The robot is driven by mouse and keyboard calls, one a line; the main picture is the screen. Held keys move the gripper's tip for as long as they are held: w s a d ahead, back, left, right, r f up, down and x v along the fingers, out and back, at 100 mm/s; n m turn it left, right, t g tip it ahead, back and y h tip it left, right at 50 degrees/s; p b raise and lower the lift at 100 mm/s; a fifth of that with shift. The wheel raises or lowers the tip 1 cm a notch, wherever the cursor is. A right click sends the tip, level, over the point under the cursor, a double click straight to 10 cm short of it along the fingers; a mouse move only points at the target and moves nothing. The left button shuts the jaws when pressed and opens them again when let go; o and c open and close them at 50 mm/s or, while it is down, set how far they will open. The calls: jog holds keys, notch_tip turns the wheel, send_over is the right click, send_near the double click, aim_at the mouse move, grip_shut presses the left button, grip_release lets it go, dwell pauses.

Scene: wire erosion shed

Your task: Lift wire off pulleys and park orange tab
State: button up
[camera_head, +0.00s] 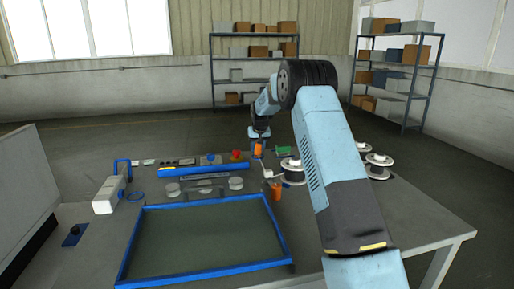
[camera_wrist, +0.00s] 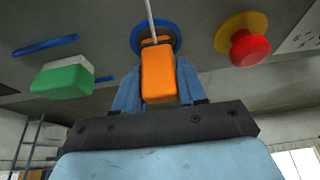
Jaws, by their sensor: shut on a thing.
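My gripper (camera_wrist: 158,88) is shut on an orange tab (camera_wrist: 158,72), with one blue finger on each side of it. In the head view the gripper (camera_head: 258,140) is over the back of the bench, with the orange tab (camera_head: 258,150) just below it. A thin pale wire (camera_wrist: 151,20) runs from the tab's end across a blue ring (camera_wrist: 165,26) in the wrist view. A second orange piece (camera_head: 277,190) stands near the white-flanged spool (camera_head: 292,170). Several pale round discs, perhaps pulleys (camera_head: 236,183), sit behind the blue-framed tank. The wire's path over them is too fine to tell.
The blue-framed tank (camera_head: 205,278) fills the bench front. A red button (camera_wrist: 249,48) on a yellow base and a green block (camera_wrist: 63,78) flank the tab. More spools (camera_head: 378,166) stand at right, beyond my arm. A white box (camera_head: 108,195) is at left.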

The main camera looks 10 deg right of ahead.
jog(key=o, duration=1.2)
jog(key=shift+c, duration=0.2)
jog(key=v, duration=1.4)
jog(key=s+r, duration=1)
jog(key=s, duration=0.5)
jog(key=s+r+t, duration=0.1)
jog(key=s+r, duration=0.2)
jog(key=s, duration=2.6)
jog(key=s+f, duration=0.3)
jog(key=s, duration=0.4)
jog(key=s+f, duration=0.3)
jog(key=s, duration=0.4)
jog(key=shift+s+a, duration=0.15)
jog(key=shift+s, duration=0.1)
